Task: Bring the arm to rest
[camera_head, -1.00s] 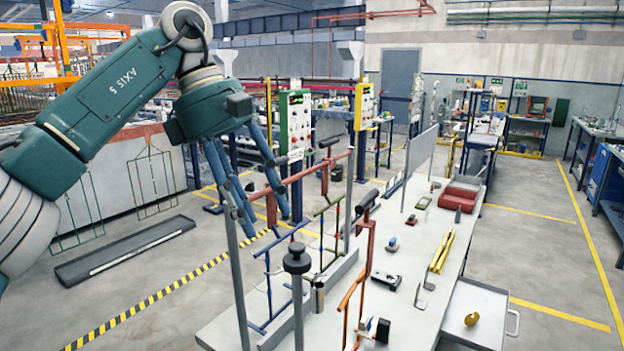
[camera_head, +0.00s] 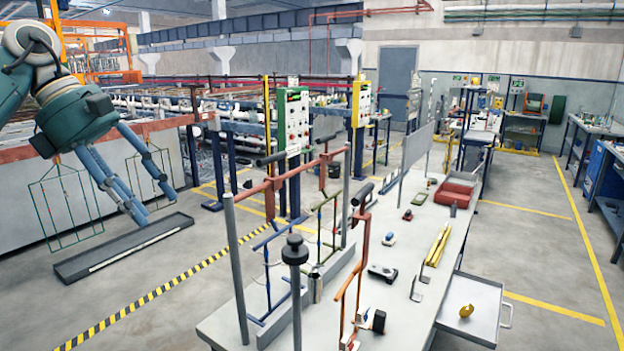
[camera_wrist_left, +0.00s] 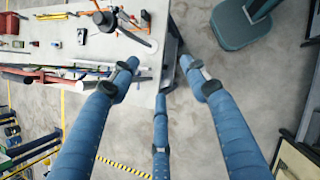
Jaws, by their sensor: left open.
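My left arm comes in at the upper left of the head view. Its gripper (camera_head: 152,202) has blue fingers that point down, spread apart and empty. It hangs in front of the long dark tray on the floor, to the left of the workbench (camera_head: 412,322) and apart from the racks. In the left wrist view the blue fingers of the gripper (camera_wrist_left: 160,85) also stand apart with nothing between them. The bench edge and the floor lie beyond the fingertips there. My right gripper does not show.
A red bin (camera_head: 456,192) stands farther back. A drawer (camera_head: 478,312) is open at the right. The striped floor left of the bench is clear.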

